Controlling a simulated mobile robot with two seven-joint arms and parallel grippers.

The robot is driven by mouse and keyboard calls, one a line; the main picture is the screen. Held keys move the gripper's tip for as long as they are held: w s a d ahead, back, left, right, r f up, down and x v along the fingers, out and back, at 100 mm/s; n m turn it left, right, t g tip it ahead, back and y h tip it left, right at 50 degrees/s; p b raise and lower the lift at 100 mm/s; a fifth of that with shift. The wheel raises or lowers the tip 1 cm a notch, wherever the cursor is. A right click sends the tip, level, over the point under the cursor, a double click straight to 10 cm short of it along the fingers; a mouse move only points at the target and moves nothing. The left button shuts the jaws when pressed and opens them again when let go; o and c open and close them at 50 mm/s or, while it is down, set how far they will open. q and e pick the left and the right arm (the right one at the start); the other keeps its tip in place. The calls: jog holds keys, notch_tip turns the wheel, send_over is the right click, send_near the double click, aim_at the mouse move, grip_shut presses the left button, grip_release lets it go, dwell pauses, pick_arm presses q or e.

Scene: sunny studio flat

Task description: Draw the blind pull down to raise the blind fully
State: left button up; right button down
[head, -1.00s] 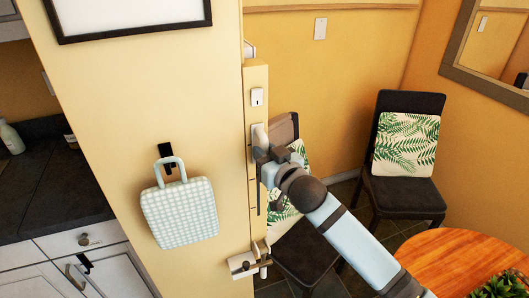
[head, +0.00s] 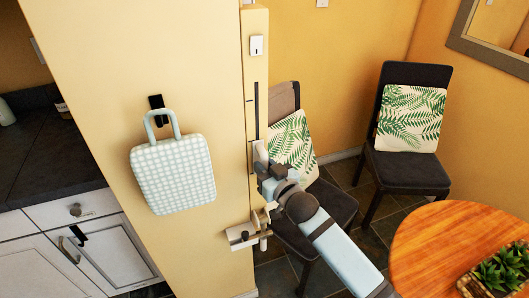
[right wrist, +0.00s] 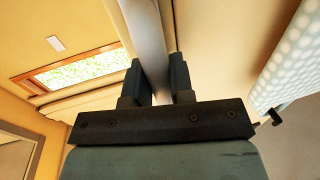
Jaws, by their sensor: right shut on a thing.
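The blind pull (head: 261,154) is a pale upright piece at the slotted strip (head: 256,75) on the edge of the cream wall. My right gripper (head: 266,172) is at its lower part, shut on it. In the right wrist view a pale grey bar (right wrist: 148,35) runs up between the two dark fingers of my right gripper (right wrist: 160,82). A dark slot shows above the pull in the head view. I cannot make out the blind itself for certain. My left gripper is not in view.
A metal bracket (head: 241,236) juts from the strip's foot, just below my right gripper. A checked bag (head: 173,175) hangs on the wall to the left. A chair (head: 325,205) stands close behind my arm; a round table (head: 440,240) is at lower right.

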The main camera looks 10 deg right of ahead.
aim_at(255, 173)
notch_tip(255, 173, down, 6)
jog(key=shift+f+b, duration=0.1)
jog(key=shift+b, duration=0.8)
jog(key=shift+f, duration=0.2)
jog(key=c, duration=1)
grip_release()
jog(key=shift+f, duration=0.1)
jog(key=shift+s, duration=0.1)
jog(key=v, duration=1.3)
jog(key=shift+s+d, duration=0.25)
